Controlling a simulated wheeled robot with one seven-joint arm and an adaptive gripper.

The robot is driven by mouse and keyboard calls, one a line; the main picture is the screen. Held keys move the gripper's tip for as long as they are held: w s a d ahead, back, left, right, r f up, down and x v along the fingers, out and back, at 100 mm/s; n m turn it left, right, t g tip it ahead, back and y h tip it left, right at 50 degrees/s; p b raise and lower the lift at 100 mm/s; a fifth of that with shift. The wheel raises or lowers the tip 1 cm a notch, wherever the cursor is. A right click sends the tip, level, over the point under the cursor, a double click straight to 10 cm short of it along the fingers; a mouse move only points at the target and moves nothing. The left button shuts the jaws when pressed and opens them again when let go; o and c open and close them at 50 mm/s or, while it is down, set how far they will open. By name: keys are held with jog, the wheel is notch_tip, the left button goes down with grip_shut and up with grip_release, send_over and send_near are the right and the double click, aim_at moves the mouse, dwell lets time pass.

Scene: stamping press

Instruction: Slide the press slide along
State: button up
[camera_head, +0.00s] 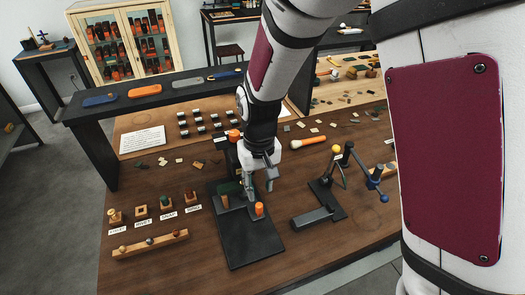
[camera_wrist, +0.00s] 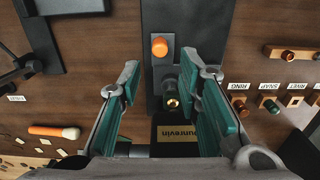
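The press (camera_head: 253,243) has a long black base plate on the wooden bench. A grey part, perhaps the press slide (camera_head: 238,207), lies across it with an upright orange knob (camera_head: 259,209) at its right end. My gripper (camera_head: 261,188) points down just behind the knob and hides part of the press. In the wrist view, my gripper (camera_wrist: 162,68) has its two green-padded fingers wide apart with nothing held. The orange knob (camera_wrist: 159,47) shows beyond the fingertips, apart from them. A brass-coloured round part (camera_wrist: 172,103) sits between the fingers, lower down.
A second black tool with a lever (camera_head: 318,213) stands right of the press. A wooden strip (camera_head: 150,245) and several small labelled blocks (camera_head: 141,211) lie left. An orange-handled brush (camera_head: 307,142) lies behind. The bench front right of the press is clear.

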aim_at(259, 205)
jog(key=shift+w+f, duration=0.15)
jog(key=shift+f, duration=0.35)
notch_tip(259, 205, down, 8)
jog(key=b, duration=0.4)
jog(key=shift+w+r+b, duration=0.15)
jog(key=shift+r+b, duration=0.1)
jog(key=shift+b, duration=0.05)
jog(key=shift+f, duration=0.1)
jog(key=shift+c, duration=0.8)
grip_shut()
